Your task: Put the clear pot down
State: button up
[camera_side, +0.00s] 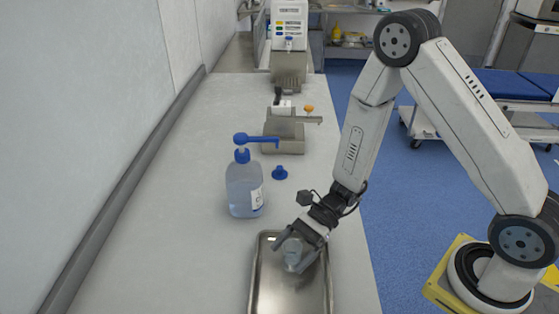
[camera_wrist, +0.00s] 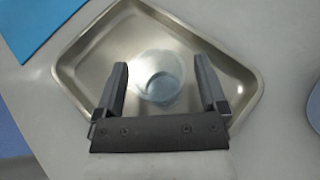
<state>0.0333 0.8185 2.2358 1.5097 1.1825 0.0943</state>
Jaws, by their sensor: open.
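The clear pot (camera_wrist: 158,75) stands on the metal tray (camera_wrist: 85,72), between the spread fingers of my gripper (camera_wrist: 161,82) in the wrist view. It looks see-through, with a bluish tint inside. A gap shows between the pot and each finger in the wrist view. In the side view my gripper (camera_side: 299,243) reaches down over the tray (camera_side: 262,285), with the pot (camera_side: 293,261) low between its fingers and partly hidden by them. My gripper is open.
A clear pump bottle (camera_side: 243,190) with a blue pump stands behind the tray, with a small blue cap (camera_side: 280,172) to its right. A metal device (camera_side: 285,135) stands farther back. A blue sheet (camera_wrist: 35,20) lies at upper left in the wrist view. The counter left of the bottle is clear.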

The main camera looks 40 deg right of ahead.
jog(key=shift+r, duration=0.1)
jog(key=shift+d+r, duration=0.1)
jog(key=shift+v, duration=5.9)
jog(key=shift+s, duration=0.1)
jog(key=shift+s+n+g+h, duration=0.3)
jog(key=shift+s+n+h, duration=0.2)
jog(key=shift+n, duration=0.1)
jog(key=s+n+g+h, duration=0.1)
jog(key=n+h, duration=0.1)
jog(key=s+n+g+h, duration=0.1)
jog(key=s+n, duration=0.1)
jog(key=shift+s+d+f+h, duration=0.1)
jog(key=shift+f+h, duration=0.1)
jog(key=shift+h, duration=0.2)
jog(key=n+h, duration=0.1)
jog(key=s+d+n+h, duration=0.1)
jog(key=n+h, duration=0.1)
jog(key=shift+s+d+n+h, duration=0.15)
jog(key=shift+d+n+h, duration=0.15)
jog(key=shift+n, duration=0.1)
jog(key=w+r+n+t+h, duration=0.1)
jog(key=n, duration=0.2)
jog(key=w+d+r+n+t+h, duration=0.1)
jog(key=n+t+h, duration=0.1)
jog(key=n, duration=0.1)
jog(key=d+r+n+t+h, duration=0.1)
jog(key=r+n+t+h, duration=0.1)
jog(key=n, duration=0.1)
jog(key=shift+w+d, duration=0.2)
jog(key=shift+w, duration=0.2)
